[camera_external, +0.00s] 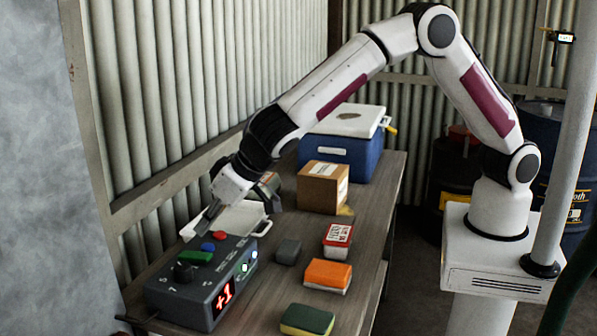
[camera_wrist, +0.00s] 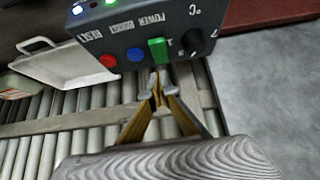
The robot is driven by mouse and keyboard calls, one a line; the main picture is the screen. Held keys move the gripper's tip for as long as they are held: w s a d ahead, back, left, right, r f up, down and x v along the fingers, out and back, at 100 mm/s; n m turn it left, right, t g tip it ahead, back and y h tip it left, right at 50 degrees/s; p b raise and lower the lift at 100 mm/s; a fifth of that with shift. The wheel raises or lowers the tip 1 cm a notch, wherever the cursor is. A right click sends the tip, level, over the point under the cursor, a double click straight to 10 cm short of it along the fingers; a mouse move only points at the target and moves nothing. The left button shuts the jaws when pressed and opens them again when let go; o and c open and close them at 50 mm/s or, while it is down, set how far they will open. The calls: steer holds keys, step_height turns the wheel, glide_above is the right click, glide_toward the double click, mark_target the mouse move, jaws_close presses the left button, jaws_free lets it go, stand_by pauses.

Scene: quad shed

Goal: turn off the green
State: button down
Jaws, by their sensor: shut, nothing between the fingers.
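A dark grey control box (camera_external: 190,287) stands at the near left end of the table, with a lit red display reading "+1". On its top are a green switch (camera_external: 196,257), a blue button, a red button and a black knob. In the wrist view the green switch (camera_wrist: 158,50) lies between the blue button (camera_wrist: 135,54) and the knob (camera_wrist: 195,42). My gripper (camera_external: 203,226) is shut and empty, pointing down over the box's back edge. In the wrist view its fingertips (camera_wrist: 157,78) are right by the green switch's end; I cannot tell if they touch.
A white tray (camera_external: 262,228) lies just behind the box. A grey block (camera_external: 288,251), an orange sponge (camera_external: 328,273), a green-yellow sponge (camera_external: 307,319) and a red-white container (camera_external: 338,236) lie to the right. A cardboard box (camera_external: 322,190) and a blue cooler (camera_external: 345,155) stand farther back.

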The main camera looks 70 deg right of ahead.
mark_target(204, 254)
steer(key=shift+s+f, duration=0.1)
steer(key=shift+f, duration=2.1)
steer(key=shift+s+f, duration=0.25)
steer(key=shift+f, duration=0.3)
steer(key=shift+r, duration=0.25)
steer(key=shift+w+r, duration=0.1)
steer(key=shift+r, duration=0.5)
steer(key=shift+r, duration=0.2)
